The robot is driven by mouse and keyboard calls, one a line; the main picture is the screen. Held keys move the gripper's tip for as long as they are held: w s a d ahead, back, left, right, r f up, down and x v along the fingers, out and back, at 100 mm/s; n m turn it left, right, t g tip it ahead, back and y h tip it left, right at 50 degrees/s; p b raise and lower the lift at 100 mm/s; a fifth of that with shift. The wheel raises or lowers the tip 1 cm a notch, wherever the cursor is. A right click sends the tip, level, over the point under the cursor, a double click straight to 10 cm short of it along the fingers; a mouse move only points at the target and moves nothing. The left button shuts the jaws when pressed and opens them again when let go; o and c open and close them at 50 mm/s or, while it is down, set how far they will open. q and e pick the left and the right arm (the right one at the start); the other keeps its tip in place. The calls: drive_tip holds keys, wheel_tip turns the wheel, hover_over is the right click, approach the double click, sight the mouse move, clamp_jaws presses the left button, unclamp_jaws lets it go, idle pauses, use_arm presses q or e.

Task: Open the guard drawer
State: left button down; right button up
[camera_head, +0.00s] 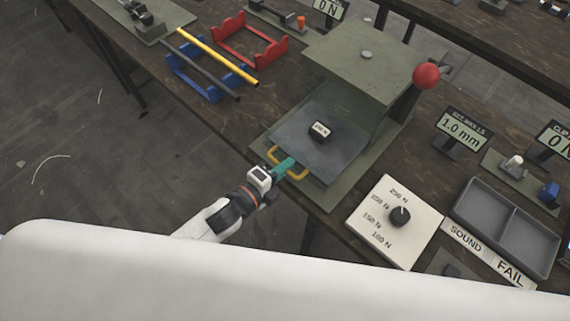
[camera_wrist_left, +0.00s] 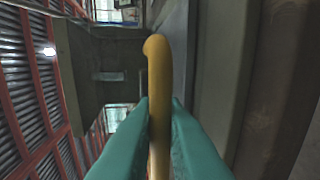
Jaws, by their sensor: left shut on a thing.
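The guard drawer (camera_head: 325,150) is a grey plate at the front of the green press (camera_head: 350,60). A small block marked "250 N" (camera_head: 319,131) sits on it. The drawer's yellow handle (camera_head: 298,176) is at its front left edge, and it fills the middle of the left wrist view (camera_wrist_left: 158,90). My left gripper (camera_head: 284,167) has teal fingers, shut around the handle, one on each side of the bar. The fingers hide part of the handle. My right gripper is not in view.
A red ball lever (camera_head: 426,76) stands at the press's right. A dial panel (camera_head: 395,220) and a grey two-part tray (camera_head: 505,228) lie to the right. Open floor lies left of the table.

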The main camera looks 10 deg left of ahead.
use_arm(q)
drive_tip(key=c, duration=1.8)
unclamp_jaws()
drive_tip(key=shift+c, duration=0.2)
drive_tip(key=shift+a, duration=0.1)
drive_tip(key=shift+s+a, duration=0.15)
drive_tip(key=shift+s, duration=0.2)
drive_tip(key=b+v, duration=0.2)
drive_tip(key=v, duration=0.9)
drive_tip(key=shift+r+b, duration=0.15)
drive_tip(key=shift+b, duration=0.25)
drive_tip(key=shift+a, duration=0.1)
